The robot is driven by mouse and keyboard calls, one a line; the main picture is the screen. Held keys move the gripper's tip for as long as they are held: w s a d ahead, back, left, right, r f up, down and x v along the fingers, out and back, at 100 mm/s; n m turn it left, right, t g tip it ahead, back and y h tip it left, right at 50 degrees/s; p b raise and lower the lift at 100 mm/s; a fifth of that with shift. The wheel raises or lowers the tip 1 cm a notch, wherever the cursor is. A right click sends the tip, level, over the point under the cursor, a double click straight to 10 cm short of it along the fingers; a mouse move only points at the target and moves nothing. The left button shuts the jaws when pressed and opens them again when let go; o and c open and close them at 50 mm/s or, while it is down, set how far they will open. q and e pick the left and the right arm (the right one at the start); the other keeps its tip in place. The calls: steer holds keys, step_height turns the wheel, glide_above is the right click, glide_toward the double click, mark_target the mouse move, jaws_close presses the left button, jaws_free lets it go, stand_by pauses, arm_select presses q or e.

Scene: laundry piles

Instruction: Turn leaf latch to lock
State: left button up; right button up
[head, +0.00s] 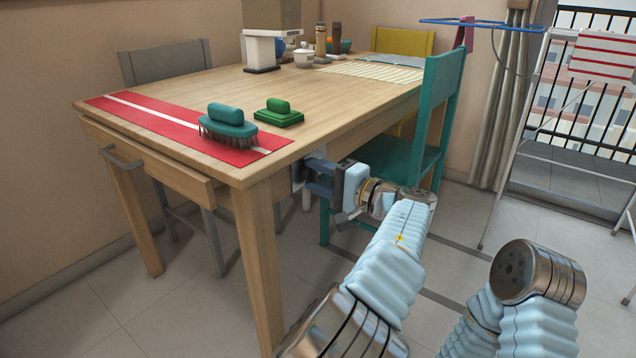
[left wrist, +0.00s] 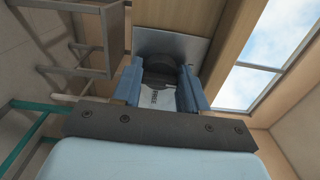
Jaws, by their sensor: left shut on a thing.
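The leaf latch is on the side of the wooden table (head: 190,90), under the top's right edge. In the left wrist view its dark rounded handle (left wrist: 160,70) sits on a grey metal plate (left wrist: 180,44), with a pale label reading "FREE" below the handle. My left gripper (head: 312,176) reaches the latch from the right in the head view. In the left wrist view its two blue fingers (left wrist: 160,88) are shut on the latch handle, one on each side. In the head view the gripper hides most of the latch. My right gripper is out of view.
A teal chair (head: 448,110) stands close behind my left gripper. The table's front right leg (head: 257,265) is just left of it. A drying rack (head: 540,110) stands at right.

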arm_select(q)
steer(key=shift+d+f+n, duration=0.1)
steer(key=shift+f+n, duration=0.05)
steer(key=shift+n, duration=0.15)
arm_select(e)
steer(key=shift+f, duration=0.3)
arm_select(q)
steer(key=o, duration=1.1)
steer(key=shift+c, duration=0.2)
